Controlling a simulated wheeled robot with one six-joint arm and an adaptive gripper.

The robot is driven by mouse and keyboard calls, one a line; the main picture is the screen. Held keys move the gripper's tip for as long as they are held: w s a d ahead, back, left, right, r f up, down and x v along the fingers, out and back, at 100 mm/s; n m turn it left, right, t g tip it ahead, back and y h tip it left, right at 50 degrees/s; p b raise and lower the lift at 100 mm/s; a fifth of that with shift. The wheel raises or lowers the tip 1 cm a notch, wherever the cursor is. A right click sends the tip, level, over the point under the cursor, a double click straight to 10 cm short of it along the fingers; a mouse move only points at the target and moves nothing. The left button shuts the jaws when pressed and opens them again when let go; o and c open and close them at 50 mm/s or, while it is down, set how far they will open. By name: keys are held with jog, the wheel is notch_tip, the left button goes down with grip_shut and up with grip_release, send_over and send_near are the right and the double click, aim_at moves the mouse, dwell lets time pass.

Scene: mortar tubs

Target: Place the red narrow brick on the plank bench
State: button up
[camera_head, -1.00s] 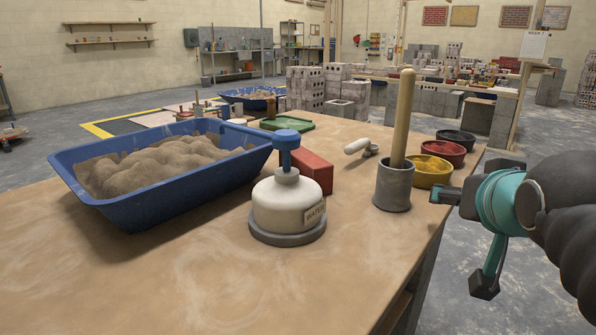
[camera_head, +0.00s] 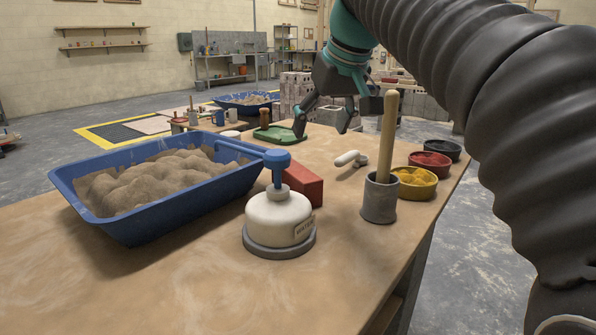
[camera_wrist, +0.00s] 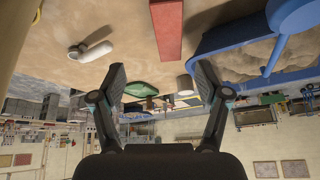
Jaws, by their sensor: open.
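The red narrow brick (camera_head: 305,184) lies on the worktop, partly hidden behind the white water dispenser (camera_head: 279,218) in the head view. It also shows at the top of the wrist view (camera_wrist: 166,28). My gripper (camera_head: 322,124) is open and empty, above the worktop and beyond the brick in the head view. In the wrist view its two fingers (camera_wrist: 160,76) are spread wide with nothing between them, and the brick is apart from them. I cannot tell for certain which surface is the plank bench.
A blue tub (camera_head: 150,226) of sand stands left of the brick. To the right are a white-handled tool (camera_head: 350,159), a grey pot (camera_head: 380,202) with an upright wooden stick, and several colour bowls (camera_head: 414,184). A green tray (camera_head: 278,136) lies behind. The worktop's front left is clear.

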aim_at(295, 168)
jog(key=shift+n+g+h, duration=0.3)
jog(key=shift+n+g, duration=0.2)
jog(key=w+a+f, duration=0.1)
jog(key=f, duration=0.1)
jog(key=w+a+f+b, duration=0.1)
jog(key=w+f, duration=0.1)
jog(key=f, duration=0.1)
jog(key=w+a+f, duration=0.1)
jog(key=w+f, duration=0.1)
jog(key=f, duration=0.1)
jog(key=shift+a+f, duration=0.15)
jog(key=shift+a, duration=0.1)
jog(key=shift+a+b+x, duration=0.2)
jog(key=shift+b+x, duration=0.15)
jog(key=shift+x, duration=1)
jog(key=shift+a+b+x, duration=0.15)
jog(key=shift+b+x, duration=0.15)
jog(key=shift+x, duration=1)
jog(key=shift+s, duration=0.15)
grip_shut()
